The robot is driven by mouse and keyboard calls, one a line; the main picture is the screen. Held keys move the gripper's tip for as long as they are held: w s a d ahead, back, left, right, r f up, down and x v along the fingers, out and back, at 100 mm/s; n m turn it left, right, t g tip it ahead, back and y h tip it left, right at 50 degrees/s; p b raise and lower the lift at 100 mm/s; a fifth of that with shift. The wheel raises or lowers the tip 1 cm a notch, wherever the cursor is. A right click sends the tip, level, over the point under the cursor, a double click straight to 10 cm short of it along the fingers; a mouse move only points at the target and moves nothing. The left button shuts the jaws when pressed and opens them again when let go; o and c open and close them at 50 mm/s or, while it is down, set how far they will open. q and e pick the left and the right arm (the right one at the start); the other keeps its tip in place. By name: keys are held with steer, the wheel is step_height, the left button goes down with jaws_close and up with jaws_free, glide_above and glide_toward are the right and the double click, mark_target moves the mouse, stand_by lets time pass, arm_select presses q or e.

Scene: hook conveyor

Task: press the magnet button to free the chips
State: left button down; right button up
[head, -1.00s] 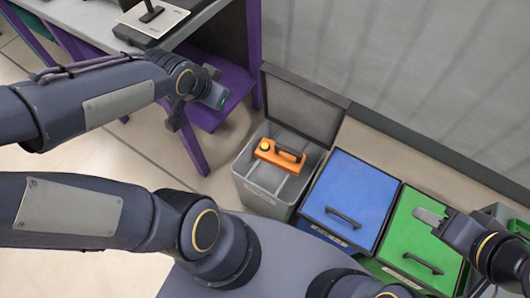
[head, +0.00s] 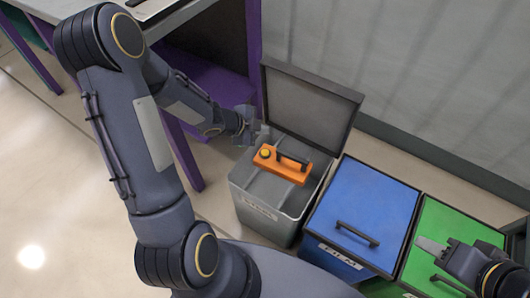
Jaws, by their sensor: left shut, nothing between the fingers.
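An orange magnet tool with a black handle (head: 283,165) is at the opening of the grey bin (head: 265,208). Its yellow round button (head: 265,154) is on its left end. My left gripper (head: 262,136) is shut and empty, just above and left of the button, seemingly apart from it. My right gripper (head: 432,246) is over the green bin, seen from above; its jaw gap does not show clearly. No chips can be made out; the inside of the grey bin below the tool is mostly hidden.
The grey bin's lid (head: 310,105) stands open at the back. A blue lidded bin (head: 362,212) and a green lidded bin (head: 440,228) stand to the right, both closed. A grey table with purple legs (head: 185,155) is at the left. A wall runs behind the bins.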

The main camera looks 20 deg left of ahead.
arm_select(q)
steer(key=b, duration=0.8)
glide_above(262, 153)
step_height(262, 153, down, 7)
steer(key=shift+f, duration=0.2)
steer(key=shift+f+b, duration=0.45)
steer(key=shift+f, duration=0.25)
stand_by(0.9)
steer(key=shift+f, duration=0.4)
steer(key=shift+f+b, duration=0.45)
steer(key=shift+b, duration=0.2)
steer(key=shift+s, duration=0.1)
stand_by(1.1)
steer(key=shift+r+p, duration=0.85)
steer(key=shift+p, duration=0.1)
